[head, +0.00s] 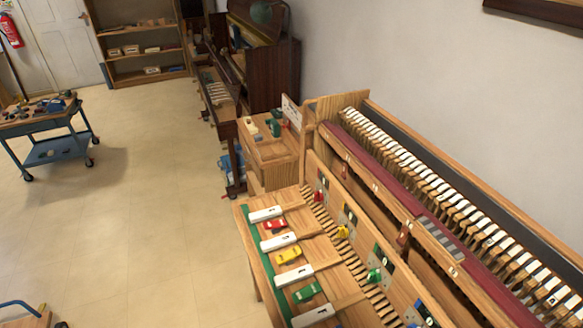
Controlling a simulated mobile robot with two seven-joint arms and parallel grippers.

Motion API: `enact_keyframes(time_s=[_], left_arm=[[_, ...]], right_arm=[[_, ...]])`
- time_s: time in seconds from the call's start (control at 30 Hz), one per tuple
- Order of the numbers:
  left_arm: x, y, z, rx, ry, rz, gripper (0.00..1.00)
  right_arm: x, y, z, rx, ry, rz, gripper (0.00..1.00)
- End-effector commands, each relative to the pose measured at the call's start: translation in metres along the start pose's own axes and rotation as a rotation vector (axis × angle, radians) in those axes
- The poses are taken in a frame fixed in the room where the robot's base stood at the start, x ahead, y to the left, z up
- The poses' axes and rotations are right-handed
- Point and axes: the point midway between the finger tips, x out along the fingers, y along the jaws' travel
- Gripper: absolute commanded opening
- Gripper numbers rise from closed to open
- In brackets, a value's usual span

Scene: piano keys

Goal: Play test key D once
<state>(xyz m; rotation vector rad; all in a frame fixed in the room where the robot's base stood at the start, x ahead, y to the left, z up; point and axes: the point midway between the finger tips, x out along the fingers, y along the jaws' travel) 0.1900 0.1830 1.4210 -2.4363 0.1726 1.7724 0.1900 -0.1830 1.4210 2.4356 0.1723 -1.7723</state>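Several white test keys lie in a row along the front edge of the wooden keyboard bench: one at the far end (266,213), a second (278,242), a third (294,275) and one at the bottom edge (313,315). Each has a small dark mark, too small to read, so I cannot tell which is D. Between them lie a red piece (274,225), a yellow piece (289,255) and a green piece (306,291). Neither of my grippers is in view.
A long piano action with hammers (450,200) stands behind the keys, along the wall. A wooden side cabinet (271,152) and an upright piano (270,70) are beyond. A blue trolley (62,133) stands left. The floor (150,230) between is clear.

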Motion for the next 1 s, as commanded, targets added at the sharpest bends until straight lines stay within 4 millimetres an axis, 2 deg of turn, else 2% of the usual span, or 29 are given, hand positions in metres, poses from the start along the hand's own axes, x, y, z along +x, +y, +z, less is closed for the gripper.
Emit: enact_keyframes(time_s=[0.4, 0.9, 1.0], left_arm=[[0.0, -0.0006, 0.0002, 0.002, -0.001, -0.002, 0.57], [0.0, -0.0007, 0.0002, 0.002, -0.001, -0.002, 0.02], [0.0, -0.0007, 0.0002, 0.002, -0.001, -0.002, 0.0]], right_arm=[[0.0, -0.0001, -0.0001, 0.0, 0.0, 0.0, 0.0], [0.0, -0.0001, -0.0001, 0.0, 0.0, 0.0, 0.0], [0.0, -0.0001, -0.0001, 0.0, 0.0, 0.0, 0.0]])
